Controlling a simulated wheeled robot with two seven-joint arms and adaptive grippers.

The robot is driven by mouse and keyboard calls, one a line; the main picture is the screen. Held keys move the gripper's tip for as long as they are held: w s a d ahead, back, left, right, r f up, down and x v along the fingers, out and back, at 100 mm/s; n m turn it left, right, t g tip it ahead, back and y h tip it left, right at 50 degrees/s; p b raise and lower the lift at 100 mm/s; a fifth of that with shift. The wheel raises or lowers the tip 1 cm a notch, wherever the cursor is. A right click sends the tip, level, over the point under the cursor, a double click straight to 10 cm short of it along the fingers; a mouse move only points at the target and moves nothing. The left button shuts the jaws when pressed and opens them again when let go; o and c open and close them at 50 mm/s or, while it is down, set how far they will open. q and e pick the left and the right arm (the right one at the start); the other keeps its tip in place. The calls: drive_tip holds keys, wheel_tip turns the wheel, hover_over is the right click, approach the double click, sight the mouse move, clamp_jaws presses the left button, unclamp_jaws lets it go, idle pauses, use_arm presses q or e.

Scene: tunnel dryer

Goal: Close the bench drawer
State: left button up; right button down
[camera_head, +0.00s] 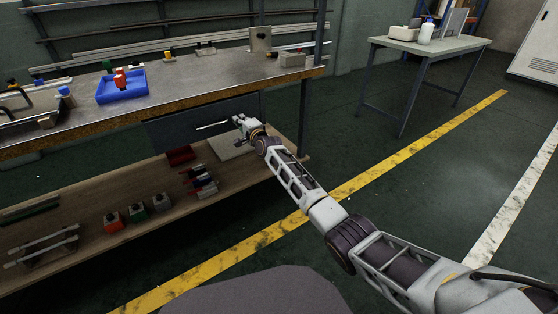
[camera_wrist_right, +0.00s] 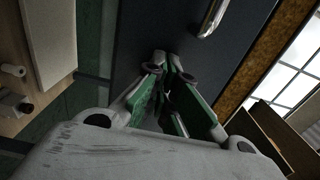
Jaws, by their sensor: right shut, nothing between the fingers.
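The bench drawer (camera_head: 185,130) has a dark blue-grey front under the right part of the workbench top, with a bright metal bar handle (camera_head: 212,126). In the head view I cannot tell whether the drawer front stands out from the bench. My right gripper (camera_head: 241,121) is at the right part of the drawer front, just right of the handle. In the right wrist view its fingers (camera_wrist_right: 170,58) are together and point at the dark drawer front (camera_wrist_right: 150,25), with the handle (camera_wrist_right: 212,18) to one side, not gripped. Whether the fingertips touch the front is unclear. My left gripper is not seen.
The workbench top (camera_head: 190,85) holds a blue tray (camera_head: 135,86) and several small parts. The lower shelf (camera_head: 90,190) carries a red bin (camera_head: 181,155) and several small blocks. A bench leg (camera_head: 304,115) stands right of the gripper. The floor at right is free.

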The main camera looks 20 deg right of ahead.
drive_tip(key=shift+w+a+r, duration=0.1)
drive_tip(key=shift+w+r, duration=0.15)
drive_tip(key=shift+w, duration=0.1)
